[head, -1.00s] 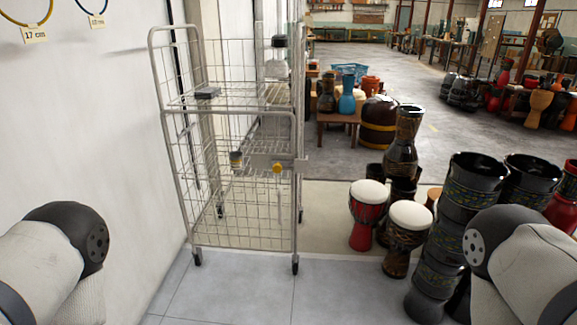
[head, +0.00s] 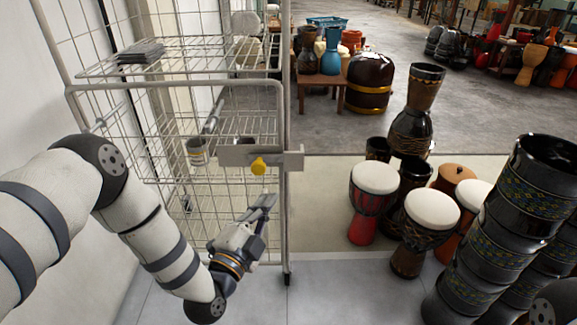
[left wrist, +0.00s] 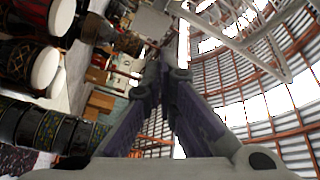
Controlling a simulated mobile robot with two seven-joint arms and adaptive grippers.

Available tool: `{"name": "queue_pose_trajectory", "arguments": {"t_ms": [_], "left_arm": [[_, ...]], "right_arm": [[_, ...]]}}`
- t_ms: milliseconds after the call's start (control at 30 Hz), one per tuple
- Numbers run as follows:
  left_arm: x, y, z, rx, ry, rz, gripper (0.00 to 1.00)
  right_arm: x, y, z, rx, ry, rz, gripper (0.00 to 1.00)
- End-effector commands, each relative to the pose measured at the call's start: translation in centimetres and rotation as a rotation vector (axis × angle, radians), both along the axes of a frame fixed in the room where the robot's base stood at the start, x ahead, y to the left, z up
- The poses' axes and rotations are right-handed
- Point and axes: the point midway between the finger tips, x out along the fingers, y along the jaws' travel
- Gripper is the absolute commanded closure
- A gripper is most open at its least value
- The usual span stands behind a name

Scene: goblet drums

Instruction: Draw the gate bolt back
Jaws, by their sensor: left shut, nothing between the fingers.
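The gate bolt shows in the head view as a yellow knob (head: 258,166) on a grey plate (head: 232,156) at the cart's front right. The plate reaches across the right upright of the wire roll cart (head: 285,215). My left gripper (head: 268,201) is below the knob, pointing up, apart from it. Its fingers are shut and empty. They also show in the left wrist view (left wrist: 163,68), close together. My right gripper is out of view; only a dark part of my right arm shows at the lower right.
Dark stacked drums (head: 490,252) stand at the right. White-topped drums (head: 374,178) stand right of the cart. A grey stack (head: 141,53) lies on the cart's upper shelf and a cup (head: 197,152) on the lower one. Grey floor lies clear between cart and drums.

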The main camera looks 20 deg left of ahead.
Motion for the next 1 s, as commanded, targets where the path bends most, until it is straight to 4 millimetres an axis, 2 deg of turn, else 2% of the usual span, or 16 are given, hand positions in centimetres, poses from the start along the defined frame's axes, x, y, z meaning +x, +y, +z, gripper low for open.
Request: {"name": "queue_pose_trajectory", "arguments": {"t_ms": [133,467,567,967,1000], "left_arm": [[0.5,0.4,0.9,0.028,-0.048,0.015,1.00],[0.8,0.3,0.9,0.028,-0.047,0.015,1.00],[2.0,0.1,1.1,0.027,-0.049,0.016,1.00],[10.4,-1.0,2.1,0.027,-0.046,0.016,1.00],[10.3,-0.2,1.7,0.027,-0.041,0.018,1.00]], "right_arm": [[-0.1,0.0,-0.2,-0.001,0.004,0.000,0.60],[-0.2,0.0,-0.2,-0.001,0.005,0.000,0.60],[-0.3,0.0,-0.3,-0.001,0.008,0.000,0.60],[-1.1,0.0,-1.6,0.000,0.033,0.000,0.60],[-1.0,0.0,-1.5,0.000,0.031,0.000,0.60]]}}
